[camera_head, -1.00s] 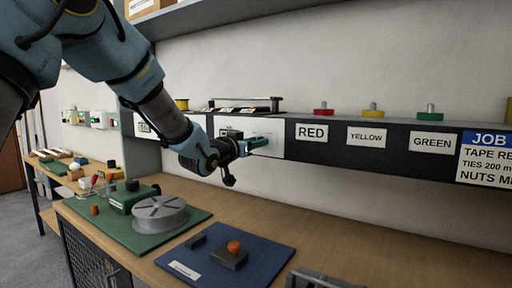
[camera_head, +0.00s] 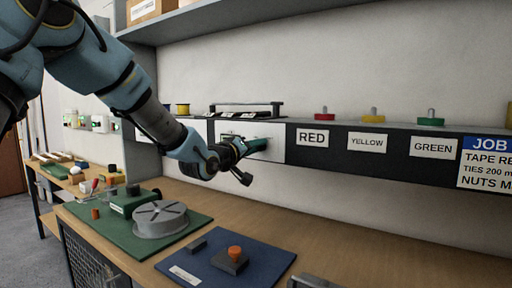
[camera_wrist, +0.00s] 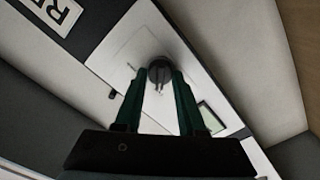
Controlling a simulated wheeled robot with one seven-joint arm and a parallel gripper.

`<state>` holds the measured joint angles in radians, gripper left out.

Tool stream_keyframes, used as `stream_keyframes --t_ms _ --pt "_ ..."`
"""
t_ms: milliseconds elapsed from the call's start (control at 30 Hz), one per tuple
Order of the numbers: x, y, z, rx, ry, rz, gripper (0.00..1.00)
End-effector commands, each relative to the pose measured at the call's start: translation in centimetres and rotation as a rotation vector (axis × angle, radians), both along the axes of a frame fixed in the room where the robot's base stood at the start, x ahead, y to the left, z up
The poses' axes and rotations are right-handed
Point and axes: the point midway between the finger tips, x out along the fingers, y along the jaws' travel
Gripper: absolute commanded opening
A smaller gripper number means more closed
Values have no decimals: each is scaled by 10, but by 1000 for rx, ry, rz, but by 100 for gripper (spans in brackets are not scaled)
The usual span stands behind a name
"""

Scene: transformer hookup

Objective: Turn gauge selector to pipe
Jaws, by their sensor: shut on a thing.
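The gauge selector is a dark round knob (camera_wrist: 159,72) on a white panel (camera_wrist: 118,55), seen in the wrist view. My gripper (camera_wrist: 160,85) has its two green fingers shut on the knob, one on each side. In the head view my gripper (camera_head: 264,143) reaches the white panel (camera_head: 276,155) on the dark shelf front, left of the RED label. There the arm and fingers hide the knob. A small screen (camera_wrist: 211,117) sits on the panel beside the fingers. The knob's pointer and panel markings are too small to read.
The RED label (camera_head: 312,137), YELLOW label (camera_head: 367,142) and GREEN label (camera_head: 434,147) line the shelf front, with coloured studs above. A black rack (camera_head: 247,108) stands on the shelf above the panel. Below, the bench holds a grey round fixture (camera_head: 160,219) and a blue mat (camera_head: 264,262).

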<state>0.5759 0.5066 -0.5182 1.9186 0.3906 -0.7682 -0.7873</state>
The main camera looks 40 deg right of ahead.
Motion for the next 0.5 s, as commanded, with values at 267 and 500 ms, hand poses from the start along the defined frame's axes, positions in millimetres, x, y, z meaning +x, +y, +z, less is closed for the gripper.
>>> stream_keyframes --t_ms 267,500 --pt "0 0 -1 -11 47 0 0" --pt "0 0 -1 -12 50 1 0"
